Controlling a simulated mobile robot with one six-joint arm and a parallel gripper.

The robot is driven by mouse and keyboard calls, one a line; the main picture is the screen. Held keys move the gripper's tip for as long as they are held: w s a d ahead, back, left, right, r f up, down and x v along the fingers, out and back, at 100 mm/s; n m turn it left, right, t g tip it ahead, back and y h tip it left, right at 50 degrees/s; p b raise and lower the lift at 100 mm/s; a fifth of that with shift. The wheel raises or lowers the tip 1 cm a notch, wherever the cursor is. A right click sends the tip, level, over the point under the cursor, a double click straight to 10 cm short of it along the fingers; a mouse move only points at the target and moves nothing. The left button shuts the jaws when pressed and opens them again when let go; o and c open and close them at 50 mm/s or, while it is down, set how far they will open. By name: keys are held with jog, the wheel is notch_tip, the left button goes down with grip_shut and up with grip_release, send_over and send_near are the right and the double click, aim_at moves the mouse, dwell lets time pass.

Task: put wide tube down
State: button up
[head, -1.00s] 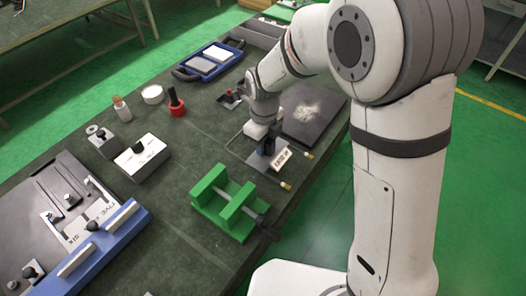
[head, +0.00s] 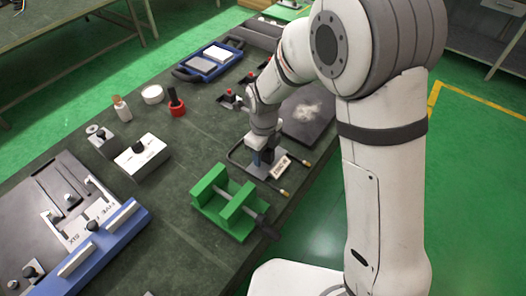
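The wide tube (head: 246,171) is a thin dark U-shaped rod with two brass-coloured ends, low over the right part of the dark table. Its bend is at the left and its ends point to the lower right. My gripper (head: 264,158) points down at the middle of the tube, at a dark block with a white label (head: 281,167) between its two legs. The tube moves together with my gripper, so it looks held. The fingertips are small and partly hidden. I cannot tell whether the tube touches the table.
A green vise (head: 231,207) stands just in front of the tube. A dark plate (head: 309,116) lies behind it, and red-tipped fixtures (head: 229,92) stand behind left. A red-based black post (head: 176,103) and a white block (head: 141,156) are left. Bare table lies between.

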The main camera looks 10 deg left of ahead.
notch_tip(320, 180, up, 12)
jog(key=shift+r, duration=0.15)
dwell(0.5)
jog(key=s+d+r+n+t, duration=0.1)
jog(key=s+d+r+n, duration=0.1)
jog(key=s+d+n, duration=0.2)
jog(key=s+d+r+n+t, duration=0.1)
jog(key=s+d+n, duration=0.4)
jog(key=d+n, duration=0.6)
jog(key=s+d+r+n, duration=0.3)
jog(key=s+d+n, duration=0.2)
jog(key=d, duration=0.7)
jog(key=n, duration=0.2)
jog(key=shift+n+t, duration=0.3)
jog(key=shift+t, duration=0.1)
